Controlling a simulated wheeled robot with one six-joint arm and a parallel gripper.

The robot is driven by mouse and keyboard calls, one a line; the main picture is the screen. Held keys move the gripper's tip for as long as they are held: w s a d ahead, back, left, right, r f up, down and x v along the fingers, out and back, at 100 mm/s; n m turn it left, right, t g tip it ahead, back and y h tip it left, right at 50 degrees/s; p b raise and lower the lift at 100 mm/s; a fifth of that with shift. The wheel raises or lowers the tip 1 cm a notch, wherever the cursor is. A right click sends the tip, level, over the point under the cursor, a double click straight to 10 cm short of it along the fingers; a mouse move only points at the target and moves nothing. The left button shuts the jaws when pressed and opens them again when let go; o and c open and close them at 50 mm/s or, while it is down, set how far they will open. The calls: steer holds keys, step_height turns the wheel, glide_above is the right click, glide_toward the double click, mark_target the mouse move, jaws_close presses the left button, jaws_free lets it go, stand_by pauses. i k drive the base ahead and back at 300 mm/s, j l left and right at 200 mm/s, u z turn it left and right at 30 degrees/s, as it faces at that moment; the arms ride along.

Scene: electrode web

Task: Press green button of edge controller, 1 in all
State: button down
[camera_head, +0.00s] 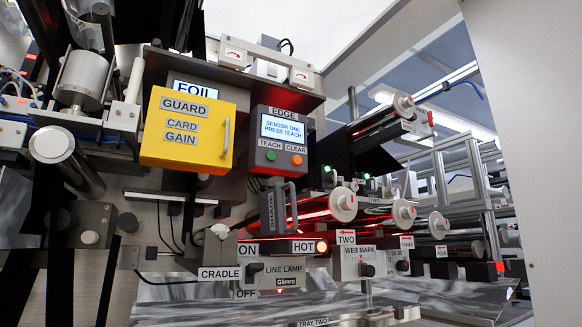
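The edge controller (256,128) is a dark grey box labelled EDGE, mounted right of the yellow box. Its blue screen (283,130) reads "SENSOR ONE PRESS TEACH". The green button (271,155) sits under the TEACH label at the lower left of its face. An orange-red button (297,160) sits to its right under the CLEAR label. Both buttons are unobstructed. My gripper is not in view.
The yellow GUARD CARD GAIN box (185,155) with a side handle stands out left of the controller. A dark handled shade (272,210) hangs below it. Rollers (343,204) with red-lit web project at right. The LINE LAMP box (284,272) is lower down.

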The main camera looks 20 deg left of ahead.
mark_target(270, 155)
steer(key=k+l+u, duration=0.1)
steer(key=u, duration=1.15)
